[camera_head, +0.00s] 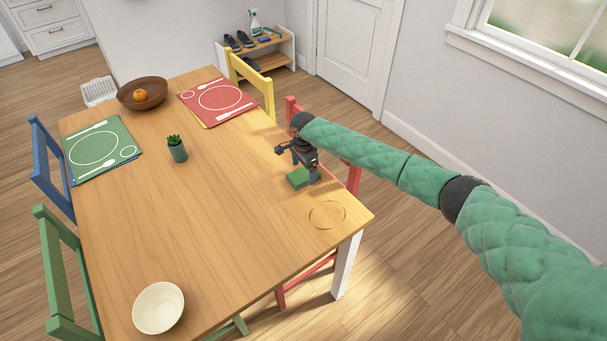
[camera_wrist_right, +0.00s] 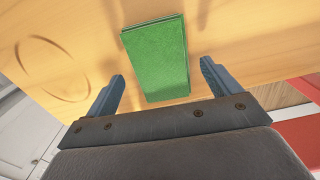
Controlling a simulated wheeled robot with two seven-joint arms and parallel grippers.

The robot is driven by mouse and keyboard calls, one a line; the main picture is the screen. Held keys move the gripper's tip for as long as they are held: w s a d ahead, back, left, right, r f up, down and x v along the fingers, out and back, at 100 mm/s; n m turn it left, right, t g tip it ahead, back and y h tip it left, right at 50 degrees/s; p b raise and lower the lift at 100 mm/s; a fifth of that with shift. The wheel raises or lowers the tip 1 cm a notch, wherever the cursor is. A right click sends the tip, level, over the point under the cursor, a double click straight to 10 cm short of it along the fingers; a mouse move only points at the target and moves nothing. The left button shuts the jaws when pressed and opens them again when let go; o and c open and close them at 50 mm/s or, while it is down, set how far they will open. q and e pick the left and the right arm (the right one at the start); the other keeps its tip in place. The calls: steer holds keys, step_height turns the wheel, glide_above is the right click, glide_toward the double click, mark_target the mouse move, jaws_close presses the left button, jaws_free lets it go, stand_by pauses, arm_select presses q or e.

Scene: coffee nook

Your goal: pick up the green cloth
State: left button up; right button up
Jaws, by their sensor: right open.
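The green cloth (camera_head: 298,178) is a folded rectangle lying on the wooden table near its right edge. In the right wrist view the cloth (camera_wrist_right: 156,58) lies ahead of the jaws, and its near end shows between the fingers. My right gripper (camera_head: 306,174) is over the cloth in the head view, pointing down. It also shows in the right wrist view (camera_wrist_right: 160,82), with its two blue-grey fingers apart and nothing held. Whether the fingertips touch the table cannot be told. My left gripper is not in view.
A ring stain (camera_head: 327,214) marks the table (camera_head: 230,210) beside the cloth. A potted plant (camera_head: 177,149), a white bowl (camera_head: 158,307), a wooden bowl (camera_head: 142,93), a green placemat (camera_head: 103,148) and a red placemat (camera_head: 222,100) stand farther off. Chairs surround the table.

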steer(key=shift+f, duration=1.2)
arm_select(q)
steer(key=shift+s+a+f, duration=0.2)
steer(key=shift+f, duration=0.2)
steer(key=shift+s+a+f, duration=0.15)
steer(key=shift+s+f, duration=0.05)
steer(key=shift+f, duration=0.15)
arm_select(e)
steer(key=shift+r, duration=0.1)
steer(key=shift+c, duration=0.2)
steer(key=c, duration=1)
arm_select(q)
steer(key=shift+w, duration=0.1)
